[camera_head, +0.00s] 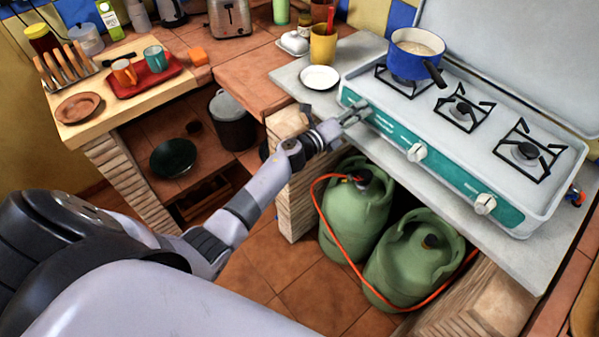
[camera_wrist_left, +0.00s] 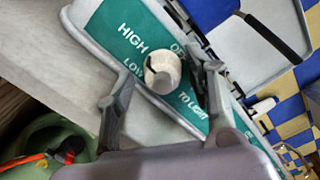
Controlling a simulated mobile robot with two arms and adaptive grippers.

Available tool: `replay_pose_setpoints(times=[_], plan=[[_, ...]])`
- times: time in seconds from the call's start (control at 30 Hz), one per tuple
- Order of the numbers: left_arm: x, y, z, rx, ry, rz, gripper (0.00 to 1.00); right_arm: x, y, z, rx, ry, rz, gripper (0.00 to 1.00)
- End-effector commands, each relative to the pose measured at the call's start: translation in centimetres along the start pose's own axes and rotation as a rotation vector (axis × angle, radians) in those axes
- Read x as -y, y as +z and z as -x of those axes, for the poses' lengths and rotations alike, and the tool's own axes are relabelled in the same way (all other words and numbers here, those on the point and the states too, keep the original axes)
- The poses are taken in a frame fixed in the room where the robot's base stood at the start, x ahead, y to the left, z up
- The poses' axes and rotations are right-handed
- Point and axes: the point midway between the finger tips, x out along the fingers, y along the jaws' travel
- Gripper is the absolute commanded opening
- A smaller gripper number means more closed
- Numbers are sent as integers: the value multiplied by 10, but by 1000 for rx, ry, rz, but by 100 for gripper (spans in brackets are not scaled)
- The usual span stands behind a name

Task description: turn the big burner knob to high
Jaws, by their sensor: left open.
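The gas stove (camera_head: 520,190) has a teal front panel with white knobs. The leftmost knob (camera_wrist_left: 162,74) is a cream-white cylinder beside the printed words HIGH, LOW and TO LIGHT, with an OFF label partly hidden. A dark mark shows on its left side; its exact setting is unclear. My left gripper (camera_head: 355,112) is at the left end of the panel and largely hides this knob in the head view. In the left wrist view, its open fingers (camera_wrist_left: 160,90) are spread on either side of the knob, with visible gaps. My right gripper is not in view.
A blue pot (camera_head: 415,58) sits on the left burner, its dark handle pointing toward the front. The middle knob (camera_head: 417,152) and right knob (camera_head: 485,204) are clear. A white plate (camera_head: 320,78) lies left of the stove. Green gas bottles (camera_head: 413,262) with an orange hose stand below.

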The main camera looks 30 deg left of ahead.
Motion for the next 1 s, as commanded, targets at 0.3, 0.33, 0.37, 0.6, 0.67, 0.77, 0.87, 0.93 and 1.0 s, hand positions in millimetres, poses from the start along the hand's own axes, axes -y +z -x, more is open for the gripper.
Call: replay_pose_setpoints(times=[0.3, 0.33, 0.37, 0.6, 0.67, 0.77, 0.87, 0.93, 1.0], plan=[[-1, -3, -1, 3, -5, -523, 50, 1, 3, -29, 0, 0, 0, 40], [-1, -2, -1, 4, -5, -573, 50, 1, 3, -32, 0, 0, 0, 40], [-1, -3, -1, 5, -6, -622, 50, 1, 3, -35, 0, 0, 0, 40], [-2, -4, -1, 9, -5, -1045, 50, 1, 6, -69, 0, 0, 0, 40], [1, 0, 12, 1, 0, -1071, 50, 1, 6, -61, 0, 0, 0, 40], [2, 0, 33, -1, -2, -1067, 50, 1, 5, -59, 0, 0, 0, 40], [1, 0, 53, 0, -1, -1065, 50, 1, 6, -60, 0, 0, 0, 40], [2, -1, 67, 0, -2, -1064, 50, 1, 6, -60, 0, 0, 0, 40], [1, -1, 81, 0, -2, -1064, 50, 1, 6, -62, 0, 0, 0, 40]])
